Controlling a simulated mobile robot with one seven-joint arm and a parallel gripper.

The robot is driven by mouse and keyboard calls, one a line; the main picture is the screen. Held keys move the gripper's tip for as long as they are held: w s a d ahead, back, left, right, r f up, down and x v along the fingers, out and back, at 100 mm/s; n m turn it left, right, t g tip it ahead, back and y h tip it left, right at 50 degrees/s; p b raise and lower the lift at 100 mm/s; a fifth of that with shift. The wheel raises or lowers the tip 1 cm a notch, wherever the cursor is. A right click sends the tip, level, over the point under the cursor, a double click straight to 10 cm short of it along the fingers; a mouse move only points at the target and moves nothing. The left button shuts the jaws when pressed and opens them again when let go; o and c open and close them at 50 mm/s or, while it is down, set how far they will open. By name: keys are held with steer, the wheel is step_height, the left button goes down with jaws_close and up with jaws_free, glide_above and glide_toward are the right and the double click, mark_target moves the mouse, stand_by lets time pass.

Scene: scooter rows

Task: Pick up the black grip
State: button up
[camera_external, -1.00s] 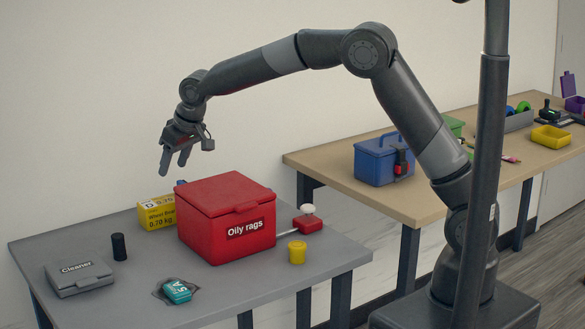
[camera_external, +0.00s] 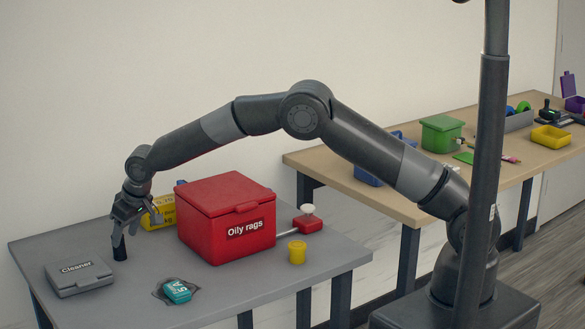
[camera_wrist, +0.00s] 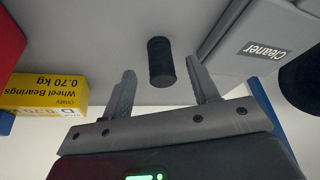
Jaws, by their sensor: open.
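The black grip (camera_external: 119,249) is a small dark cylinder standing upright on the grey table (camera_external: 215,300), near the grey Cleaner case. In the wrist view the black grip (camera_wrist: 161,62) shows between and just beyond the two fingers. My gripper (camera_external: 122,238) is open and points down at the grip in the external view, where its fingers partly hide the grip. In the wrist view my gripper (camera_wrist: 160,84) has its fingers spread on either side of the grip. I cannot tell whether either finger touches it.
The grey Cleaner case (camera_external: 79,275) is close on the left. A yellow Wheel Bearings box (camera_external: 161,212) and a red Oily rags bin (camera_external: 230,222) stand to the right. A teal item (camera_external: 177,291) lies on a dark cloth in front. Bare table lies between them.

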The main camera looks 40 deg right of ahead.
mark_target(123, 238)
steer(key=shift+x, duration=2.6)
steer(key=shift+w+r, duration=0.1)
steer(key=shift+w, duration=0.05)
steer(key=shift+c, duration=0.3)
steer(key=c, duration=1)
steer(key=shift+o, duration=0.2)
steer(key=shift+r, duration=0.1)
